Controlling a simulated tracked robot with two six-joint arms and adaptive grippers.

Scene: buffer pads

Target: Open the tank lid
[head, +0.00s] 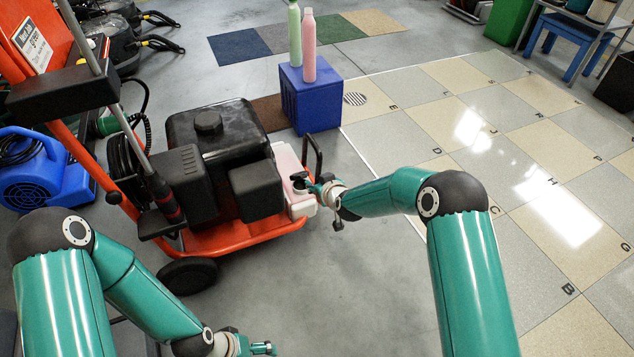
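An orange wheeled machine (245,239) stands left of centre with a black engine and a black tank (215,128) topped by a round black cap (208,121). A white tank (290,165) sits at its right end. My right gripper (304,183) is at the front of the white tank, by a small dark part that may be its lid. Whether it touches that part, and how its fingers stand, is too small to tell. My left gripper (262,348) is low at the bottom edge, partly cut off, away from the machine.
A blue crate (309,100) behind the machine carries a green bottle (294,35) and a pink bottle (309,48). A blue blower (40,170) is at the left. A black bar handle (318,155) rises beside the white tank. The tiled floor (500,150) at the right is clear.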

